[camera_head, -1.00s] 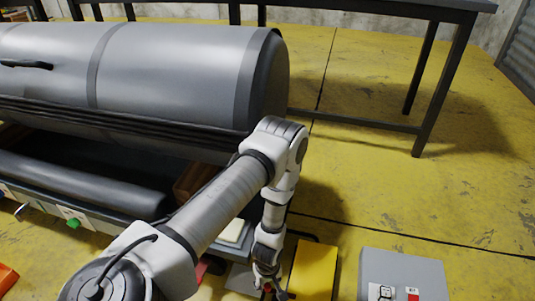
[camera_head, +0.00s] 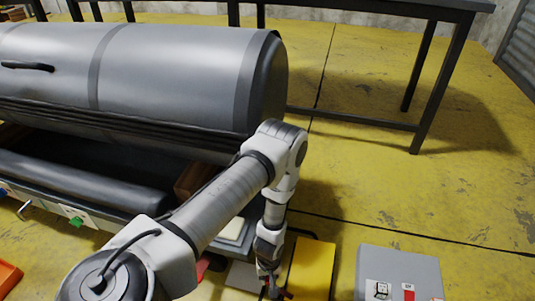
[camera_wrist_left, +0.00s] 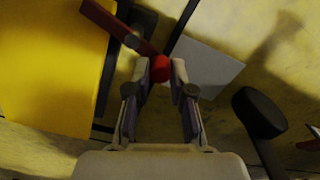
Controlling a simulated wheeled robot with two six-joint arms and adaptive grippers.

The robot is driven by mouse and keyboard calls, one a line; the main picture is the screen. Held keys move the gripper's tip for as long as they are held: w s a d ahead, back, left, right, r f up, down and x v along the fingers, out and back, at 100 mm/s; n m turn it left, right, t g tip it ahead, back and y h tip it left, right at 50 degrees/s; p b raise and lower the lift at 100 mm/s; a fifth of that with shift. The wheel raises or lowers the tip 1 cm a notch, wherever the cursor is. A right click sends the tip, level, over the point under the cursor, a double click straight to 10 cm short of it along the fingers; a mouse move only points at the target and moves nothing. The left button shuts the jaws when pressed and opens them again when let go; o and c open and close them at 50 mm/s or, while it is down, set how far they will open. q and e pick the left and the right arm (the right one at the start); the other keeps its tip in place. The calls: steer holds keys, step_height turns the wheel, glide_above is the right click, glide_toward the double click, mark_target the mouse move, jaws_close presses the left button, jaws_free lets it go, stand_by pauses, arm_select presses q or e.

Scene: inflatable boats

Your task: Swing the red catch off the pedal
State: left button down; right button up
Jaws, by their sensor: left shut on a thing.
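The yellow pedal (camera_head: 313,268) stands at the lower middle of the head view, and its broad face also fills the left of the wrist view (camera_wrist_left: 45,65). The red catch (camera_wrist_left: 103,22) is a flat bar with a round red knob; its far end appears to overlap the pedal's edge in the wrist view. My left gripper (camera_wrist_left: 161,72) is shut on the red knob. In the head view the left gripper (camera_head: 274,291) is at the bottom edge, just left of the pedal, and hides most of the catch. My right gripper does not show.
A grey box with switches (camera_head: 400,262) stands right of the pedal. A large grey cylinder (camera_head: 180,65) and a dark bench (camera_head: 380,10) are behind. A black round pad (camera_wrist_left: 259,112) on a stem is right of the gripper. Yellow floor at right is open.

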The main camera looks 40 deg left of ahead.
arm_select(q)
steer(key=m, duration=0.1)
steer(key=w+m+p, duration=0.1)
steer(key=m, duration=0.1)
steer(key=shift+r, duration=0.15)
steer(key=shift+w+d+m+p, duration=0.25)
steer(key=shift+w+m+p, duration=0.35)
steer(key=shift+m, duration=1)
steer(key=shift+w+d+m+p, duration=0.25)
steer(key=shift+m+p, duration=0.7)
steer(key=shift+m, duration=0.65)
steer(key=shift+w+d+m+p, duration=0.2)
steer(key=shift+w+m+p, duration=0.45)
steer(key=shift+m, duration=0.95)
steer(key=shift+s, duration=0.15)
steer(key=c, duration=1)
jaws_free()
